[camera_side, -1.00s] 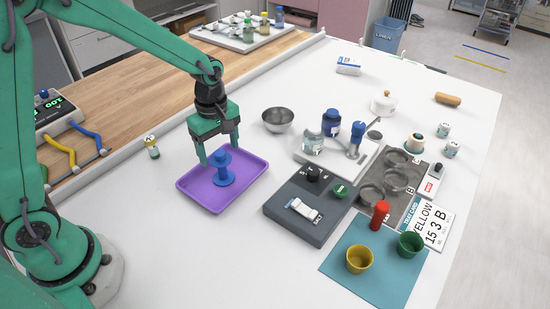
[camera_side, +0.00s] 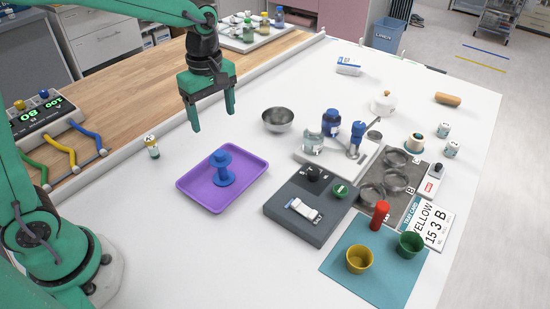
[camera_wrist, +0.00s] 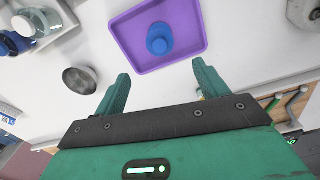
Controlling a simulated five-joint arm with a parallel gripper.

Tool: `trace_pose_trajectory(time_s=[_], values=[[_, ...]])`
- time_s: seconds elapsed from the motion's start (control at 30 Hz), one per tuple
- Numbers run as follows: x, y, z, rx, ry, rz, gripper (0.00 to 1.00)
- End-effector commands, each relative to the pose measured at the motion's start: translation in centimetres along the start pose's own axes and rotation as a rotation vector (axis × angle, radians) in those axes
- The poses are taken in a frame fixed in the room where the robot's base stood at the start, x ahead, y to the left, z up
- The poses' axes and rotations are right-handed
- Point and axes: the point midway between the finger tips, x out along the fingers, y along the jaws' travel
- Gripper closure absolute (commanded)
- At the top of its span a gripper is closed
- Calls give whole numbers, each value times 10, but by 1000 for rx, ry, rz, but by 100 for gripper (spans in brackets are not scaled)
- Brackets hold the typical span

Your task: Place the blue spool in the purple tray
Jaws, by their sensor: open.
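The blue spool (camera_side: 222,168) stands upright inside the purple tray (camera_side: 250,186), resting on its floor. The wrist view also shows the spool (camera_wrist: 159,40) in the purple tray (camera_wrist: 192,50), at the top middle. My green gripper (camera_side: 213,118) is above and behind the tray in the side view, clear of the spool. Its two fingers are apart with nothing between them, and the open gripper also shows in the wrist view (camera_wrist: 160,88).
A metal bowl (camera_side: 278,119) stands right of my gripper. A small labelled vial (camera_side: 152,147) stands left of the tray. A dark grey block (camera_side: 280,211) lies right of the tray. The white table in front of the tray is clear.

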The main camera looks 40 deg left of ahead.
Motion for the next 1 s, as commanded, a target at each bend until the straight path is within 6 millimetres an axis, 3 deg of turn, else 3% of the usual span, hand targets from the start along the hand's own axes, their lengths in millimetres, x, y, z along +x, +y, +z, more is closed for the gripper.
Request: trace_pose_trajectory(time_s=[0.57, 0.77, 1.0], values=[[-6, -6, -1, 47, 2, 18, 27], [-23, -25, -4, 205, 14, 75, 27], [-48, -63, -7, 501, 63, 172, 27]])
